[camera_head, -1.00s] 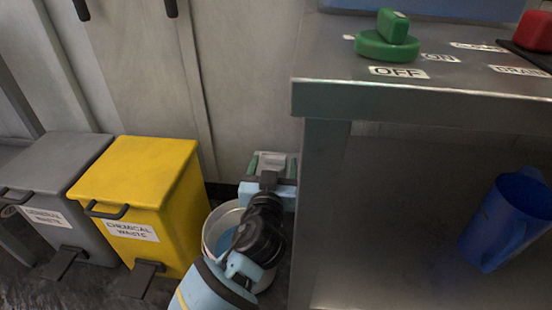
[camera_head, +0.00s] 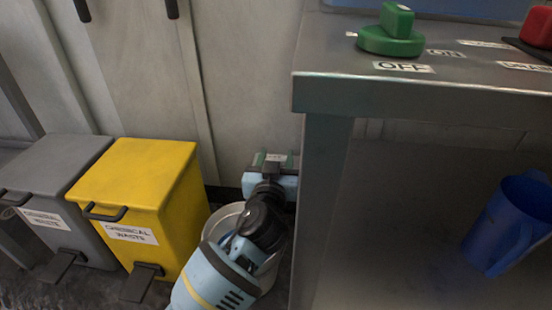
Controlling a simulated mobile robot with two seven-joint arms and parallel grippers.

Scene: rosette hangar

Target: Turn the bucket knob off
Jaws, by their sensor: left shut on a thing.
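A green knob (camera_head: 392,38) sits on top of the metal table. An OFF label (camera_head: 403,67) lies in front of it and an ON label (camera_head: 446,53) to its right. I cannot tell which label the knob's raised grip points to. My left gripper (camera_head: 276,159) is low beside the table's leg, well below and left of the knob. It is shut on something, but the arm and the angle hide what. A pale bucket (camera_head: 221,222) stands on the floor beneath my left arm, which hides much of it. My right gripper is not in view.
The metal table (camera_head: 430,93) has an edge and leg close to my left arm. A red knob (camera_head: 538,27) is at the far right on top. A blue jug (camera_head: 510,222) is on the shelf below. A yellow bin (camera_head: 140,180) and a grey bin (camera_head: 55,175) stand left.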

